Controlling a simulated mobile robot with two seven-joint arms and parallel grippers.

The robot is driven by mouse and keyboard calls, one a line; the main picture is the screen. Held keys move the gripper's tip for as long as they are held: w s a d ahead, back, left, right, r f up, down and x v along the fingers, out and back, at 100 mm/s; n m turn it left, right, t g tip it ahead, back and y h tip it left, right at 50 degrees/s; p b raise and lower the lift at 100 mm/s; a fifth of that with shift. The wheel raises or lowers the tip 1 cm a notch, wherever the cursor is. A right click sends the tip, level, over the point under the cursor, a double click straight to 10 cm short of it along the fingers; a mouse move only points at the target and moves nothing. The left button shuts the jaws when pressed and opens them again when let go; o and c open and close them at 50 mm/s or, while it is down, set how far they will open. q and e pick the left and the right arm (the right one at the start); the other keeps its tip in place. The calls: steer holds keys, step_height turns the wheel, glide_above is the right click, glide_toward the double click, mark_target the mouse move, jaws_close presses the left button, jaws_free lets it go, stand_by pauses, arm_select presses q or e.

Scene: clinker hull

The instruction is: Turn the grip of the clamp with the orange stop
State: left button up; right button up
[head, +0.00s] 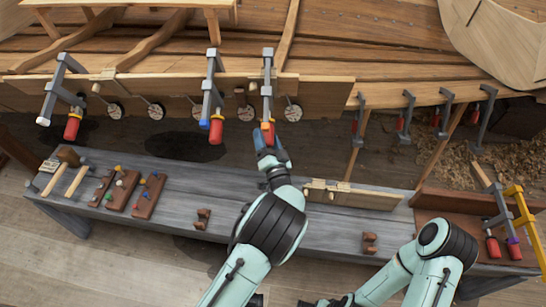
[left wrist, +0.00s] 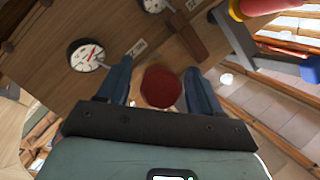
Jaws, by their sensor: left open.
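Three grey clamps hang in a row on the plank in the head view. The left clamp (head: 55,90) has a white stop and a red grip. The middle clamp (head: 210,90) has a blue stop (head: 204,124) and a red grip (head: 216,131). The right clamp (head: 267,80) has a red grip (head: 268,128); a small orange patch shows by it, but its stop is not clear. My left gripper (head: 269,146) is open just below this grip. In the left wrist view the grip (left wrist: 160,87) lies between the two blue fingers. My right gripper (head: 338,301) is partly visible at the bottom edge.
Round gauges (head: 156,111) hang along the plank (head: 330,92). The grey workbench (head: 190,180) below holds mallets and tool blocks. More clamps (head: 408,110) hang at the right. In the left wrist view, the blue-stop clamp's parts (left wrist: 310,70) are close at the right.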

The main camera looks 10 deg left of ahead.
arm_select(q)
steer(key=v, duration=1.1)
steer(key=shift+s+b, duration=0.3)
steer(key=shift+s, duration=0.05)
arm_select(e)
steer(key=shift+f, duration=0.3)
